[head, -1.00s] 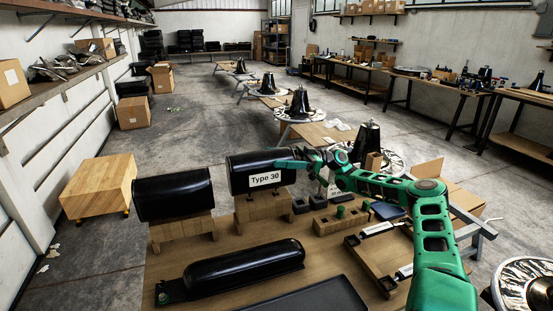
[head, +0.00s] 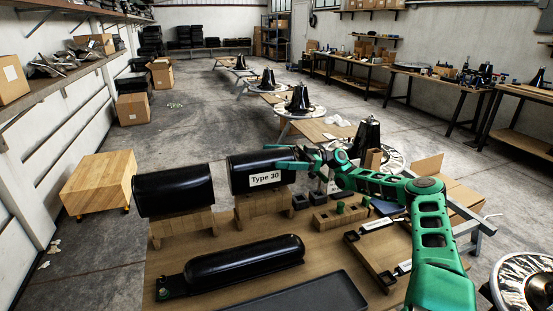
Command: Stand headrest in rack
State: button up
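Two black padded headrest-like cylinders lie on wooden stands at the back of the workbench: a plain one (head: 172,190) at left and one with a white "Type 30" label (head: 262,170) in the middle. The left stand (head: 182,228) and the middle stand (head: 262,206) are blocky and slotted. My gripper (head: 289,165) reaches in from the right, its fingers at the right end of the labelled cylinder, overlapping it in the picture. I cannot tell whether they grip it. A long black rounded pad (head: 245,265) lies on the bench in front.
A black tray (head: 300,296) is at the bench's front. Small dark square holders (head: 300,201), a wooden block with holes (head: 340,217) and a wooden board with labelled parts (head: 385,250) lie at right. A chair base (head: 367,140) stands behind my arm.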

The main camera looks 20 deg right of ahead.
jog(key=shift+f, duration=0.15)
notch_tip(320, 180, up, 15)
dwell(0.8)
dwell(0.5)
